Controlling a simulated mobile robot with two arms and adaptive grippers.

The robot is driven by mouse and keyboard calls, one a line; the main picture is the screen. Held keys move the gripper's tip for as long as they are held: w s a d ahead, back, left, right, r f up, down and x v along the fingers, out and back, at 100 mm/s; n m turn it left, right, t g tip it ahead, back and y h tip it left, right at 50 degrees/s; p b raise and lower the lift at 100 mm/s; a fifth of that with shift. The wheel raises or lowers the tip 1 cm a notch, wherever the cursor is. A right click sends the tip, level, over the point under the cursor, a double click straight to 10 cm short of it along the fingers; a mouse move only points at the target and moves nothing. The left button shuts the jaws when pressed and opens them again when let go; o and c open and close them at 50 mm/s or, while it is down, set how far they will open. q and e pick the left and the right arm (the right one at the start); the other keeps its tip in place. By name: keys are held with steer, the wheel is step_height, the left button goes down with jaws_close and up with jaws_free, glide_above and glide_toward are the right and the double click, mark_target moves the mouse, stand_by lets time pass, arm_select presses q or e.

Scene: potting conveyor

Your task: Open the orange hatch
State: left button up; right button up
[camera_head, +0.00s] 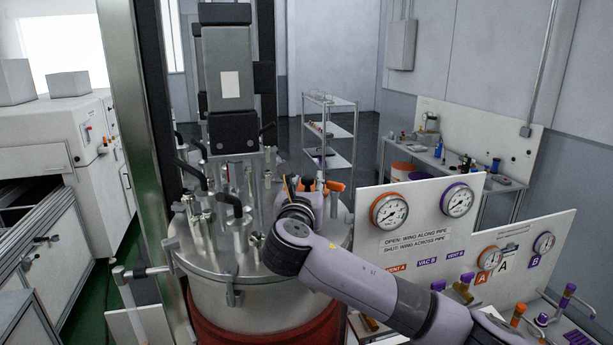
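A steel vessel (215,262) with a flat round lid stands in the middle, its lower part wrapped in red. An orange part (333,186), seemingly of the orange hatch, shows at the far right side of the lid. The rest of the hatch is hidden behind my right arm, so I cannot tell how far it is open. My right arm comes in from the lower right and bends over the lid's right edge. My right gripper (312,187) is at or just beside the orange part; its fingers are too small and covered to read. My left gripper is out of view.
Black-handled fittings (236,207) and a tall grey motor unit (230,80) crowd the lid. A white gauge panel (400,240) with valves stands right of the vessel. A shelf rack (330,130) and workbench are behind.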

steer(key=shift+w, duration=0.35)
steer(key=shift+c, duration=0.2)
jaws_close()
stand_by(0.4)
